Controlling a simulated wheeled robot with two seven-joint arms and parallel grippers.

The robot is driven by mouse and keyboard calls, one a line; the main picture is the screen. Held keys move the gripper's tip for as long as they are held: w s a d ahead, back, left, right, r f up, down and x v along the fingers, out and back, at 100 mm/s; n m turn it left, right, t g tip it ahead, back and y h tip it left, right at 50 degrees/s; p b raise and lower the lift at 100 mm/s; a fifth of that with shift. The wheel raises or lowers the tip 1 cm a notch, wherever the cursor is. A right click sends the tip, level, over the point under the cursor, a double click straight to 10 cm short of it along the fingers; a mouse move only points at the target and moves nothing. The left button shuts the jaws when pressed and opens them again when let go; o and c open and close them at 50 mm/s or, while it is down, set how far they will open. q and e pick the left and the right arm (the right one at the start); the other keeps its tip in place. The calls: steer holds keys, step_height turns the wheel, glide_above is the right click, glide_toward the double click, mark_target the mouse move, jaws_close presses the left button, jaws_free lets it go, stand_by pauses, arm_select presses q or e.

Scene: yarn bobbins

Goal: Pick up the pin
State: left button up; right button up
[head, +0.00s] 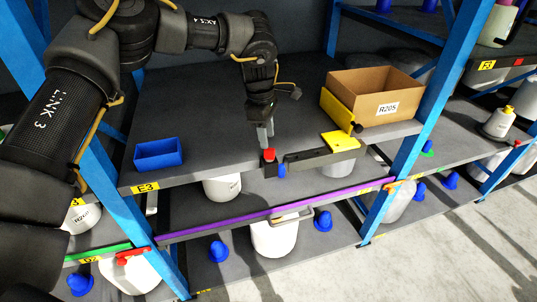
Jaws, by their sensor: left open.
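My left gripper (266,143) points down over the front edge of the upper shelf, its grey fingers open. Just below and between or beside the fingertips is a small red piece (269,155) at the left end of a black bar (308,158). A small blue piece (281,170) hangs at the bar's front. I cannot tell for certain which small piece is the pin, or whether the fingers touch the red one. My right gripper is not in view.
A cardboard box (372,98) with a yellow plate stands right on the shelf. A yellow pad (340,141) lies at the bar's right end. A blue bin (158,153) sits left. Blue posts (428,95) flank the shelf.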

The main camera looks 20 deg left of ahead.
mark_target(269, 149)
arm_select(q)
steer(key=shift+f, duration=0.4)
steer(key=shift+d+f+p, duration=0.2)
steer(key=shift+f+p, duration=0.2)
steer(key=shift+p, duration=0.05)
step_height(269, 149, down, 4)
steer(key=shift+d+r+p, duration=0.15)
steer(key=shift+r+p, duration=0.05)
steer(key=shift+p, duration=0.55)
steer(key=shift+w+f, duration=0.1)
steer(key=shift+f, duration=0.25)
jaws_close()
